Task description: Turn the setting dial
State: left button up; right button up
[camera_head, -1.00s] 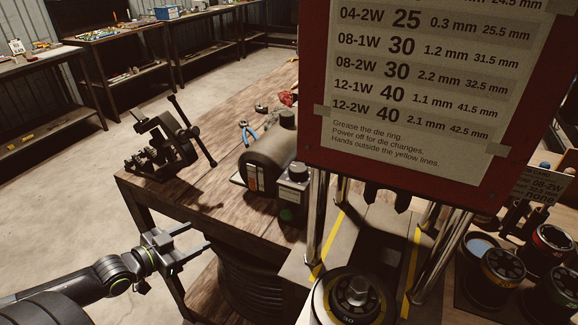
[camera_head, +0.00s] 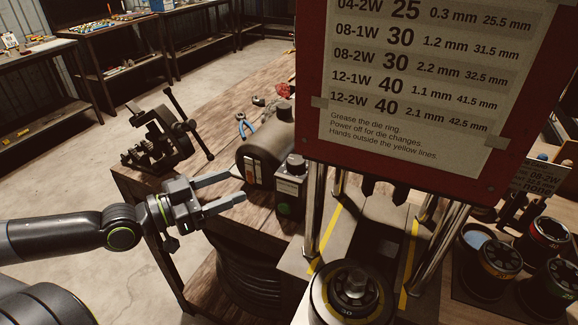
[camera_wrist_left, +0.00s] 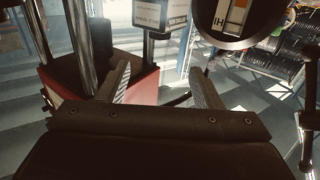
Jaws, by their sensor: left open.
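A small dark control box (camera_head: 291,186) stands on the bench beside the crimper, with a black knob (camera_head: 295,163) on top and a green button (camera_head: 284,208) on its front. The knob looks like the setting dial, but I cannot make out its markings. My left gripper (camera_head: 239,185) is open and empty, its fingers pointing right toward the box, left of it and apart from the knob. In the left wrist view my open fingers (camera_wrist_left: 162,86) have nothing between them. My right gripper is not in view.
A dark cylinder (camera_head: 265,150) with labels lies behind the box. The red-framed chart (camera_head: 420,90) and steel posts (camera_head: 317,205) stand to the right. A ring marked 30 (camera_head: 355,290) is at the front. A black vise-like tool (camera_head: 160,140) stands at the bench's left.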

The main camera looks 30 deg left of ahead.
aim_at(291, 166)
pick_arm(q)
jog(key=p+x, duration=0.3)
jog(key=x, duration=0.9)
jog(key=shift+w+d+r, duration=0.1)
jog(key=shift+w+d, duration=0.1)
jog(key=shift+w, duration=0.05)
jog(key=shift+x, duration=1.05)
jog(key=c, duration=1)
jog(key=shift+d+r+n+y+p, duration=0.1)
jog(key=shift+n+y+p, duration=0.2)
jog(key=shift+p, duration=0.8)
jog(key=n+y+p, duration=0.1)
jog(key=y+p, duration=0.1)
jog(key=p, duration=0.1)
jog(key=n+t+y+p, duration=0.1)
jog(key=y+p, duration=0.1)
jog(key=p, duration=0.2)
jog(key=n+t+y+p, duration=0.1)
jog(key=n+y+p, duration=0.1)
jog(key=p, duration=0.1)
jog(key=shift+s+d+r+y+p, duration=0.1)
jog(key=shift+d+y+p, duration=0.2)
jog(key=shift+p, duration=0.1)
jog(key=shift+f+n+y+p, duration=0.25)
jog(key=shift+n+y+p, duration=0.4)
jog(key=shift+p, duration=1)
